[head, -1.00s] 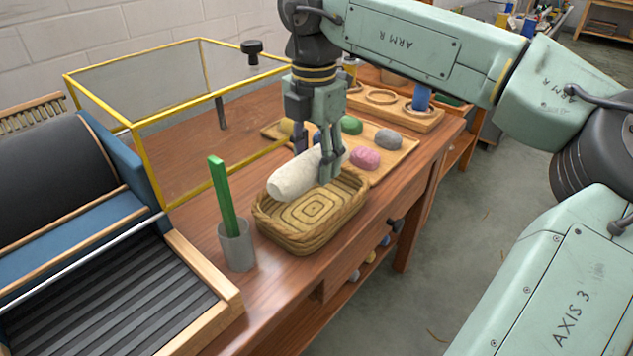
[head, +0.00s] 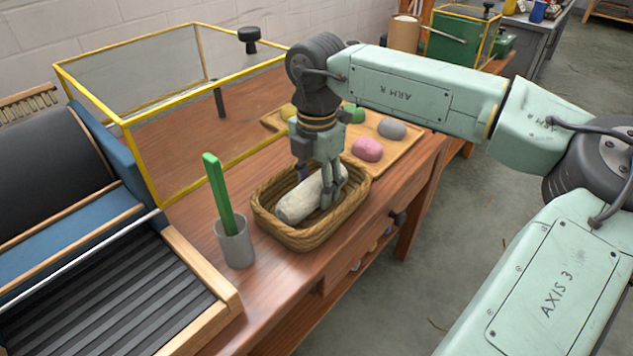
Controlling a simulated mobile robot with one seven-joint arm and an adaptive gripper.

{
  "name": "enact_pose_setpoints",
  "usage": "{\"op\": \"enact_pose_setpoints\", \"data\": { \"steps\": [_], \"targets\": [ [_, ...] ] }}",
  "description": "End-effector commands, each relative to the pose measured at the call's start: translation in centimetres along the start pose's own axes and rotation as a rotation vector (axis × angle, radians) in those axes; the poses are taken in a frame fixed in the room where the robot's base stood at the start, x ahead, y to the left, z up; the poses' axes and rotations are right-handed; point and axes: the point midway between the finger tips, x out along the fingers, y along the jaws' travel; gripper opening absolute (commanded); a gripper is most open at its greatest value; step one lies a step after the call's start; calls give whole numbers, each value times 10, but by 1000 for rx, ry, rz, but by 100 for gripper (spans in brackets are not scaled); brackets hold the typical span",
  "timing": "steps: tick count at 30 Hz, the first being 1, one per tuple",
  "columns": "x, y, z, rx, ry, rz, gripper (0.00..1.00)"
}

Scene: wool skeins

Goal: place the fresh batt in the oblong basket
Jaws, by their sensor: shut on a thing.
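The fresh batt, an off-white roll (head: 297,203), lies inside the oblong basket, slanting up to the right. The oblong woven basket (head: 290,239) stands on the wooden table. My gripper (head: 327,198) points down into the basket and is shut on the batt near its right part. The fingers hide some of the batt. I cannot tell whether the batt touches the basket floor.
A grey cup (head: 235,246) with a green stick (head: 217,193) stands just left of the basket. Behind it is a yellow-edged clear case (head: 128,124). A wooden board (head: 403,150) with several coloured skeins lies behind right. A ribbed black machine (head: 110,290) fills the front left.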

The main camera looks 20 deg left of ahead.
Motion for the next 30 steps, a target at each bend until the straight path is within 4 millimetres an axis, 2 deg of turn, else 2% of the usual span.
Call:
{"op": "enact_pose_setpoints", "data": {
  "steps": [11, 12, 18, 20, 30],
  "targets": [
    [6, 0, 0, 0, -1, 0, 27],
    [4, 0, 0, 0, -1, 0, 48],
    [4, 0, 0, 0, -1, 0, 62],
    [4, 0, 0, 0, -1, 0, 66],
    [1, 0, 0, 0, -1, 0, 66]
  ]
}}
